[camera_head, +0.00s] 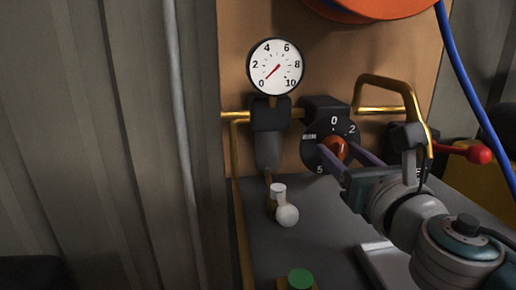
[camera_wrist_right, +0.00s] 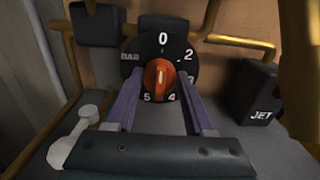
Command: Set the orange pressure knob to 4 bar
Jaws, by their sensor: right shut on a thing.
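The orange pressure knob (camera_head: 334,148) sits on a round black dial (camera_head: 313,157) marked 0 at the top, 2 at the upper right and 5 at the lower left. In the right wrist view the knob (camera_wrist_right: 159,78) stands about upright, with a pale mark at its top towards 0; 4 is at the lower right. My right gripper (camera_head: 338,154) is shut on the knob, one finger on each side; its fingers show in the wrist view too (camera_wrist_right: 160,84). The white gauge (camera_head: 287,56) has its red needle near 0. My left gripper is not in view.
Brass pipes (camera_head: 380,110) run beside the dial. A red-tipped lever (camera_head: 478,154) is at the right. A black block marked JET (camera_wrist_right: 262,98) stands right of the dial. A green button (camera_head: 300,278) is at the bottom, and a blue hose (camera_head: 457,70) hangs at the right.

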